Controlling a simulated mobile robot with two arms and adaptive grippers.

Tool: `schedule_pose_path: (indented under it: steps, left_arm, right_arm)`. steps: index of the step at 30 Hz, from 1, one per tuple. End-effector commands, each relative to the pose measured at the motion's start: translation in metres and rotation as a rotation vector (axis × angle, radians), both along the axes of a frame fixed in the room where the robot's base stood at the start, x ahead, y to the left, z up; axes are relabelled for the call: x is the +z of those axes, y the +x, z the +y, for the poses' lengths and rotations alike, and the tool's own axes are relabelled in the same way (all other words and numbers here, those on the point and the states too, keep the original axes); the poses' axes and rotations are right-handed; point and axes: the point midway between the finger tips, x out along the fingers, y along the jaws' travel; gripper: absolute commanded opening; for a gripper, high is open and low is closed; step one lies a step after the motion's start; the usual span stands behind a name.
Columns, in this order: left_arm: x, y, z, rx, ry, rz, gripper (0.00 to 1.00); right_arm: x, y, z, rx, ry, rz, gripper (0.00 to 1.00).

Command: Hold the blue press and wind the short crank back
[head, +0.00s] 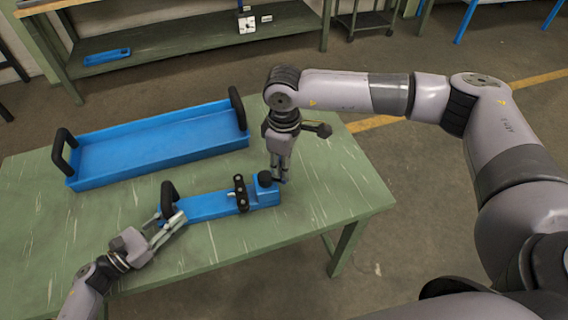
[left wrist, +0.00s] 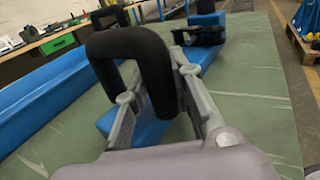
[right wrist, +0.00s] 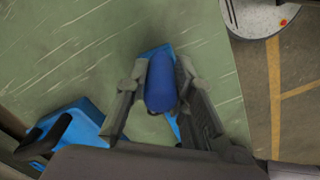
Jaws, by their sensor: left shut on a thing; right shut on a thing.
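The blue press (head: 208,206) lies on the green table, with a black arched handle (head: 168,193) at its left end and a raised blue block with a black knob at its right end. My left gripper (head: 170,218) is shut on the arched handle; in the left wrist view the handle (left wrist: 128,45) passes between the fingers. My right gripper (head: 280,178) points down at the press's right end. In the right wrist view it is shut on a blue cylindrical grip (right wrist: 161,85), seemingly the short crank's. The crank's arm is hidden.
A long blue tray (head: 160,147) with black end handles lies behind the press on the table (head: 330,205). Black rollers (head: 240,190) stand on the press. The table's right side is clear. A green shelf bench (head: 180,40) stands at the back.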

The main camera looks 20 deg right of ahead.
Motion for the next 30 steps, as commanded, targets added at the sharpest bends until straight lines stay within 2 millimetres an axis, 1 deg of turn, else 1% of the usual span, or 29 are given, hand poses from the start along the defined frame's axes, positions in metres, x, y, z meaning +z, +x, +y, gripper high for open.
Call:
schedule_pose_path:
  steps: [1, 8, 9, 18, 26, 30]
  left_arm:
    - [-0.0008, 0.0013, 0.0035, 0.007, 0.005, 0.001, 0.00]
    - [-0.0008, 0.0014, 0.0035, 0.007, 0.005, 0.001, 0.00]
    - [-0.0008, 0.0015, 0.0035, 0.007, 0.005, 0.001, 0.00]
    - [-0.0009, 0.0015, 0.0029, 0.007, 0.004, 0.001, 0.00]
    - [-0.0007, 0.0010, 0.0018, 0.005, 0.003, 0.001, 0.00]
    - [-0.0005, 0.0007, 0.0013, 0.004, 0.002, 0.001, 0.00]
  right_arm:
    - [0.0004, 0.0013, -0.0026, -0.005, -0.005, -0.002, 0.00]
    - [0.0004, 0.0010, -0.0023, -0.006, -0.005, -0.001, 0.00]
    - [0.0003, 0.0010, -0.0023, -0.006, -0.005, -0.001, 0.24]
    - [0.0001, -0.0002, -0.0009, -0.003, -0.002, 0.001, 0.43]
    - [0.0001, -0.0003, 0.0000, -0.002, -0.001, 0.001, 0.43]
    - [0.0086, 0.0003, 0.0002, -0.002, 0.001, -0.001, 0.43]
